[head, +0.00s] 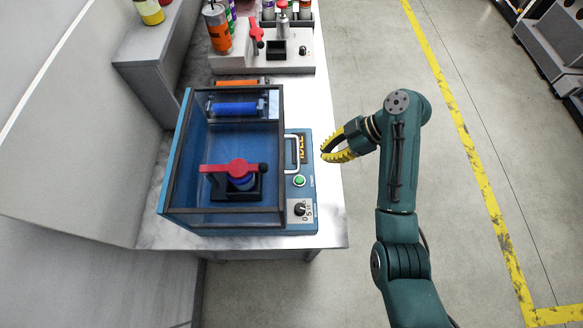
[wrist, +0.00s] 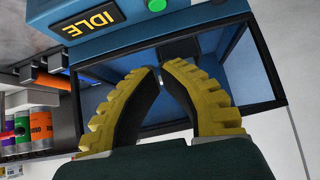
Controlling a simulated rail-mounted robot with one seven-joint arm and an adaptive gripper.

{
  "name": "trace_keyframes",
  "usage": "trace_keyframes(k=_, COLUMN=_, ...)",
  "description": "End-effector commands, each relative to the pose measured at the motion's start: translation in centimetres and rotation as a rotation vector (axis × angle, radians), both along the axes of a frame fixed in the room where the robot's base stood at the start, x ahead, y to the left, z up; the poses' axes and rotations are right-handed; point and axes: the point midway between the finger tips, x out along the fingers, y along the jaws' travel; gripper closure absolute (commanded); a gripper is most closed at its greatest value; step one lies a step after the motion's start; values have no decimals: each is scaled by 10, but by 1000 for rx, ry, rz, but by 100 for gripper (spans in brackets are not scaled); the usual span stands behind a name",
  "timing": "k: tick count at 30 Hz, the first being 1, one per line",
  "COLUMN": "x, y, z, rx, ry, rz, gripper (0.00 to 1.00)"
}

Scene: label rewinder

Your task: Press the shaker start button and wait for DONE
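The shaker is a blue machine (head: 212,224) with a clear-walled box on the bench. Its green start button (head: 299,180) sits on the right-hand panel, below the display (head: 302,148). In the wrist view the display (wrist: 90,17) reads IDLE, and the green button (wrist: 156,4) is cut by the top edge. My gripper (head: 323,152) has yellow ribbed fingers and is to the right of the panel, apart from the button. In the wrist view its fingertips (wrist: 159,70) come together with nothing seen held between them.
Inside the box, a red clamp bar (head: 234,168) lies over a dark holder. A knob (head: 300,209) is below the button, and a handle (head: 291,154) is beside the display. A grey unit with bottles (head: 262,63) stands behind.

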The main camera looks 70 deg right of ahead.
Motion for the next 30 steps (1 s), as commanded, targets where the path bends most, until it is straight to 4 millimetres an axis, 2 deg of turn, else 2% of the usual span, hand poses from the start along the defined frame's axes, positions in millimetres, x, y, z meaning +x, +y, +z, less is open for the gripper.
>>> trace_keyframes(k=4, x=3, y=1, z=-4, rx=-1, ry=1, rz=-1, gripper=100)
trace_keyframes(k=7, x=10, y=4, z=-15, rx=-1, ry=1, rz=-1, gripper=100)
trace_keyframes(k=9, x=18, y=8, z=-27, rx=-2, ry=0, rz=1, gripper=100)
trace_keyframes(k=11, x=26, y=12, z=-29, rx=2, ry=2, rz=1, gripper=100)
trace_keyframes(k=20, x=66, y=31, z=-76, rx=2, ry=3, rz=0, gripper=100)
trace_keyframes(k=24, x=63, y=30, z=-100, rx=2, ry=3, rz=-4, gripper=100)
trace_keyframes(k=30, x=62, y=30, z=-112, rx=-1, ry=1, rz=-3, gripper=100)
